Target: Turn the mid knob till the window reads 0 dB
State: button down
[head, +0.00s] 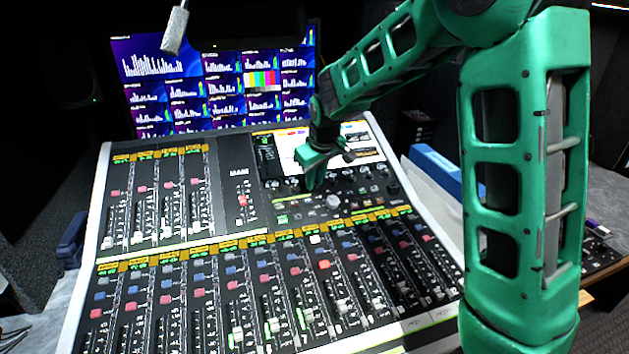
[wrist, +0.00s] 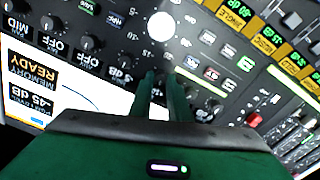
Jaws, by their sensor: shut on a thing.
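The mixing console (head: 240,205) has a row of small dark knobs under its lit screen. My gripper (head: 312,184) points down into this row in the head view. In the wrist view my gripper's two green fingers (wrist: 161,76) are close together, shut on a small knob that they almost wholly hide. In the upside-down wrist view, the screen (wrist: 25,60) shows "MEMORY READY" and what looks like "-45 dB". Small dB readouts (wrist: 121,74) by the knobs are hard to read.
A large pale round knob (wrist: 160,26) lies just beyond the fingers. Dark knobs (wrist: 90,43) stand close on both sides. Fader banks (head: 240,305) fill the console's front. A monitor wall (head: 215,75) stands behind, and a microphone (head: 175,30) hangs above left.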

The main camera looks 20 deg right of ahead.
jog(key=n, duration=0.4)
jog(key=shift+n, duration=1.8)
jog(key=c, duration=1.7)
grip_release()
jog(key=v, duration=1)
jog(key=shift+s+a+r, duration=0.1)
jog(key=shift+s+r, duration=0.1)
jog(key=shift+r, duration=0.1)
